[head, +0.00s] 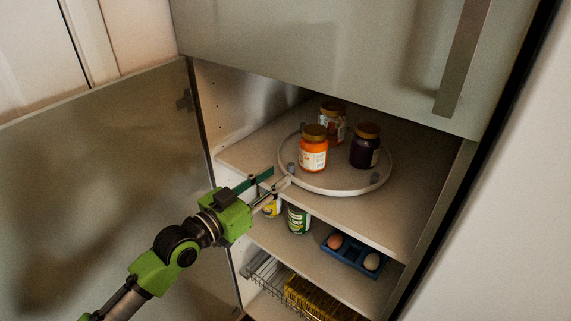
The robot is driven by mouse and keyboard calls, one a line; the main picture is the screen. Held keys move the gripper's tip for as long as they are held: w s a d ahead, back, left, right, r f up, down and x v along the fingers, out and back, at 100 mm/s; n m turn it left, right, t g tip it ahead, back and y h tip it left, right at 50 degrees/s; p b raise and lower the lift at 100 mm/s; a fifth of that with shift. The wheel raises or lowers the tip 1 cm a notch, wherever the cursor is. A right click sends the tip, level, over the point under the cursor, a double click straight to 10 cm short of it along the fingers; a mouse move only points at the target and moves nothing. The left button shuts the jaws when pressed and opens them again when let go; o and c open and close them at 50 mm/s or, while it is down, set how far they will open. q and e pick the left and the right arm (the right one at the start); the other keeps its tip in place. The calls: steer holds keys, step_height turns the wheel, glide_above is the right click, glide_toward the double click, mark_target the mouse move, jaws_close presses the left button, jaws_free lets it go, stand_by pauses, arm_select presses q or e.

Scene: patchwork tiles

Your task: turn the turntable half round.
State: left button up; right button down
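The turntable (340,187) is a pale round tray on the upper shelf of an open cabinet. It carries an orange jar (313,155), a dark purple jar (365,150) and another jar (333,120) behind, partly hidden. Small grey pegs stand at its rim, one at the left (291,168) and one at the front right (375,178). My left gripper (281,176) is at the turntable's left front edge, close to the left peg. Its fingers are apart, with nothing seen between them. I cannot tell whether a finger touches the rim. My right gripper is not in view.
The open cabinet door (100,180) stands at the left. On the shelf below are a green can (298,218), a yellow-labelled can (272,208) and a blue egg tray (350,262). A wire rack (268,274) is lower. A closed panel (330,50) is above.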

mark_target(289, 168)
arm_select(q)
steer(key=shift+p+x, duration=0.45)
steer(key=shift+x, duration=1.85)
jaws_close()
